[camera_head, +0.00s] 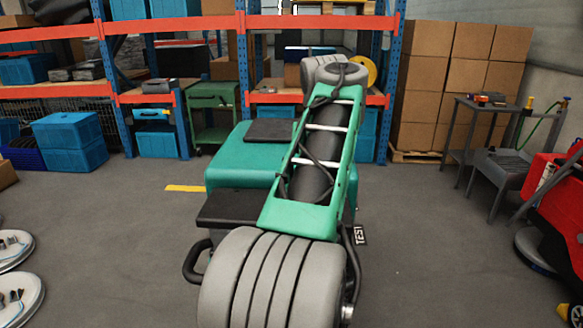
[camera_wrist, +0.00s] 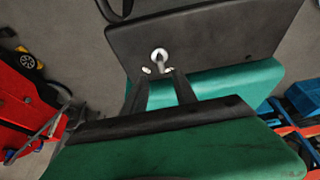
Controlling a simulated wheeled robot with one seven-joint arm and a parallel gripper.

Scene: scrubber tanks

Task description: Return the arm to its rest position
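My green and grey arm reaches forward and up across the middle of the head view, and its far end hides my gripper there. In the wrist view my gripper (camera_wrist: 158,72) has two dark fingers standing apart, with green surface showing between them. A small silver knob (camera_wrist: 159,56) on a dark panel (camera_wrist: 225,35) appears just beyond the fingertips; I cannot tell if they touch it. The green tank machine (camera_head: 232,160) stands under and behind my arm, with a black pad (camera_head: 269,131) on top. Its green side also shows in the wrist view (camera_wrist: 240,85).
Blue and orange shelves (camera_head: 245,70) with blue bins (camera_head: 70,135) line the back. Stacked cardboard boxes (camera_head: 455,85) and a grey table (camera_head: 490,110) stand at the right, near a red machine (camera_head: 560,200). Round white discs (camera_head: 15,290) lie at the left.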

